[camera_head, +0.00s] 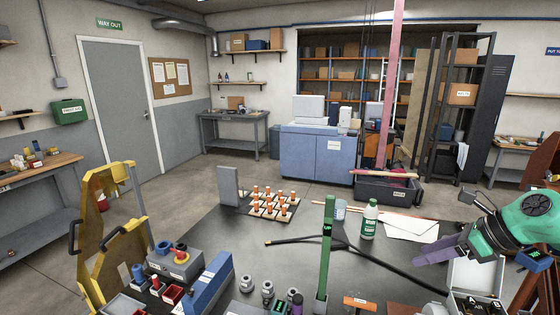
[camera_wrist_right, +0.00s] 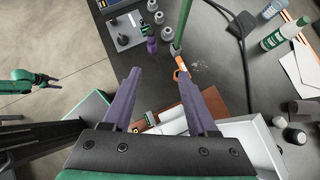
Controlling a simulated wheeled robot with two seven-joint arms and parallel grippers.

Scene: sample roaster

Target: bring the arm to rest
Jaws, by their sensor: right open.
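My right arm enters the head view from the right with a green wrist. Its gripper (camera_head: 438,250) has purple fingers and hangs over the right side of the dark table (camera_head: 240,235). In the right wrist view the two fingers of this gripper (camera_wrist_right: 160,76) are spread apart with nothing between them. An orange-edged item (camera_wrist_right: 180,72) shows near one fingertip; I cannot tell the gap between them. A green arm part (camera_wrist_right: 35,80) shows at the left of the wrist view; it looks like my left arm, and its jaws are not clear.
A green post (camera_head: 327,255) stands upright near the table's middle. A white box (camera_head: 475,275) is below the right gripper. A green-and-white bottle (camera_head: 369,220), a white envelope (camera_head: 411,228) and a black cable (camera_head: 360,250) are close by. A yellow frame (camera_head: 100,240) stands at left.

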